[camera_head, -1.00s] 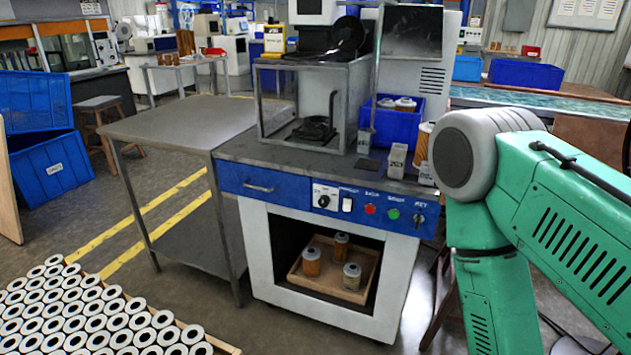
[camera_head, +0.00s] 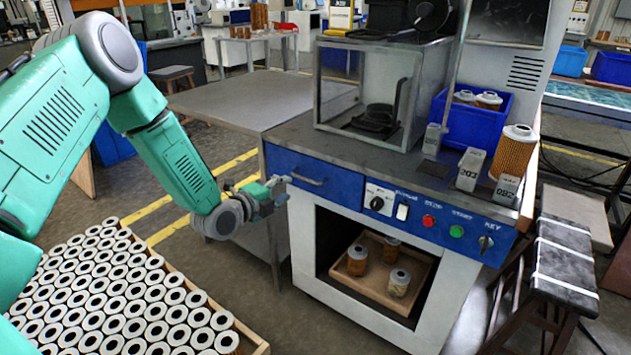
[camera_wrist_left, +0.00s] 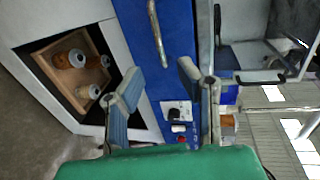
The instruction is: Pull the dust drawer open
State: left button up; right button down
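The dust drawer (camera_head: 338,187) is the blue front at the left of the machine, below its worktop. It looks shut. Its silver bar handle (camera_head: 307,180) is also in the left wrist view (camera_wrist_left: 156,32). My left gripper (camera_head: 283,188) is in front of the drawer, to the left of the handle in the head view. In the left wrist view its two fingers (camera_wrist_left: 156,82) are spread apart with nothing between them, and the handle lies beyond the fingertips, apart from them. My right gripper is not in view.
An open compartment below holds a wooden tray (camera_head: 417,294) with several cartridges. A switch panel (camera_head: 430,217) is right of the drawer. A metal side table (camera_head: 215,100) stands left. A crate of white-ended cartridges (camera_head: 258,346) sits at lower left. A stool (camera_head: 565,262) is at right.

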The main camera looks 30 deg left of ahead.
aim_at(306, 180)
pick_arm(q)
jog(key=b+x, duration=0.2)
jog(key=x, duration=0.8)
jog(key=shift+w+a+f, duration=0.1)
jog(key=shift+a+f, duration=0.1)
grip_shut()
